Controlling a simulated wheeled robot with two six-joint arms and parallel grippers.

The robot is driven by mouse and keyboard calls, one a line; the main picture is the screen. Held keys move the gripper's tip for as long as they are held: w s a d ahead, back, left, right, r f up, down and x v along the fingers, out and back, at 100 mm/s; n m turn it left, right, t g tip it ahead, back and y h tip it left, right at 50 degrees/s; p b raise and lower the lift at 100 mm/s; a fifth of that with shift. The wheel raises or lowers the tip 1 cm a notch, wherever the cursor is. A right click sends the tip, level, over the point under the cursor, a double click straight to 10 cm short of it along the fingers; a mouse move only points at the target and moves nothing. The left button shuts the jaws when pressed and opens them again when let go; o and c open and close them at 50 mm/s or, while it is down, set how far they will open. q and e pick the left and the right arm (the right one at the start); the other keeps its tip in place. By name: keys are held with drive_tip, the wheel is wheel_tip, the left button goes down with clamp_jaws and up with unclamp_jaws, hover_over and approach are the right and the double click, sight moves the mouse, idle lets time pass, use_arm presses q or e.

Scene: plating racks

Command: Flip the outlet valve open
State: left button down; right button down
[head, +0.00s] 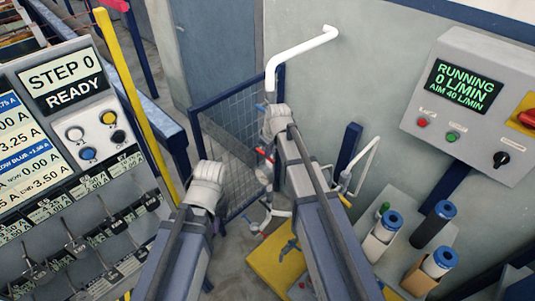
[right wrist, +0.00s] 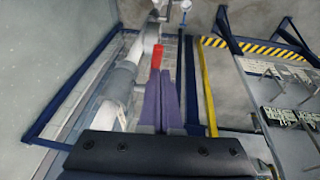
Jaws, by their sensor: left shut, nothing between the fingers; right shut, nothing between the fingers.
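A red lever (head: 265,155) sits on the grey and white pipework beside my right gripper (head: 275,120). A second red lever (head: 262,236) is lower on the pipework, and a yellow lever (head: 345,200) is to the right. No label shows which one is the outlet valve. In the right wrist view a red lever (right wrist: 155,56) stands just beyond the tips of my right gripper's purple fingers (right wrist: 160,80). Those fingers are together and empty; I cannot tell whether they touch it. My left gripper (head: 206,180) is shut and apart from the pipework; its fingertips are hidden.
A wall panel (head: 470,105) reads RUNNING, 0 L/MIN, AIM 40 L/MIN. A blue mesh guard (head: 232,135) stands behind the pipework. A control board (head: 65,150) reading STEP 0 READY is at left. Blue-capped cylinders (head: 435,220) are at right.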

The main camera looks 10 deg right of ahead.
use_arm(q)
drive_tip(key=shift+f, duration=0.65)
use_arm(e)
drive_tip(key=shift+w+d+f, duration=0.1)
drive_tip(key=shift+d+f, duration=0.1)
drive_tip(key=shift+f, duration=0.45)
use_arm(q)
drive_tip(key=shift+b, duration=0.3)
